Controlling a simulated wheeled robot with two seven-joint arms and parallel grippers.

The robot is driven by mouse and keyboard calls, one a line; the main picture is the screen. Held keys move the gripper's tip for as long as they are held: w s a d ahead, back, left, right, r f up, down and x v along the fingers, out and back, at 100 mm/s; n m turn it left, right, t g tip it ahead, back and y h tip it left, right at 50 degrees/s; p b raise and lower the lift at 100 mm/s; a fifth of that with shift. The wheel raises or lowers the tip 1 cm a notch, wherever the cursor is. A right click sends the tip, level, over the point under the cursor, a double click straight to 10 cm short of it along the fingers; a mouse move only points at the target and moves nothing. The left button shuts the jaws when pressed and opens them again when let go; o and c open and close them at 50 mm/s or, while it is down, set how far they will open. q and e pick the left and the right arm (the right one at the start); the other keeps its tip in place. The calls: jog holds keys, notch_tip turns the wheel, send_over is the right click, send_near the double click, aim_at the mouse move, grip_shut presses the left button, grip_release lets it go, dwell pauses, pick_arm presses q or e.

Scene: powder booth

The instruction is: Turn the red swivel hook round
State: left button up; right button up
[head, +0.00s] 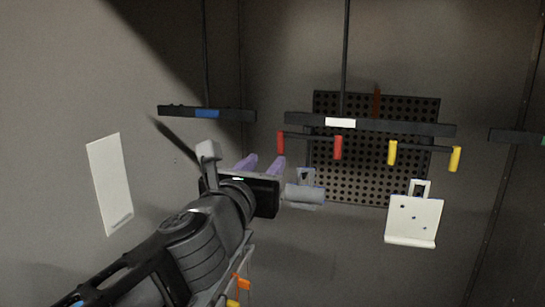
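The red swivel hook (338,147) hangs under the dark overhead bar with the white label. Its two red ends, left and right, are joined by a thin dark crosspiece. A small grey-lavender part (304,194) with a slotted tab hangs below it, its left end close to my gripper in the picture. My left gripper (262,163) reaches in from the lower left. Its two purple fingers stand apart with nothing seen between them, just below and left of the hook's left red end. No contact with the hook is visible. My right gripper is not in view.
A yellow-ended hook (392,152) hangs right on the same bar (300,118), with a white bent plate (413,218) below. A bar with a blue label (207,113) hangs left. A perforated panel (365,185) is behind. A pale sheet (109,185) is on the left wall.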

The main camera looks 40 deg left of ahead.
aim_at(280, 147)
pick_arm(q)
jog(key=b+x, duration=0.3)
jog(key=x, duration=0.7)
jog(key=shift+w+a+f+b, duration=0.1)
jog(key=shift+w+f+b, duration=0.1)
jog(key=shift+b, duration=0.15)
jog(key=shift+w+a+r, duration=0.1)
jog(key=shift+w+r, duration=0.05)
jog(key=shift+w, duration=0.2)
jog(key=c, duration=0.7)
jog(key=shift+v, duration=1.05)
jog(key=shift+w, duration=0.1)
jog(key=shift+d, duration=0.25)
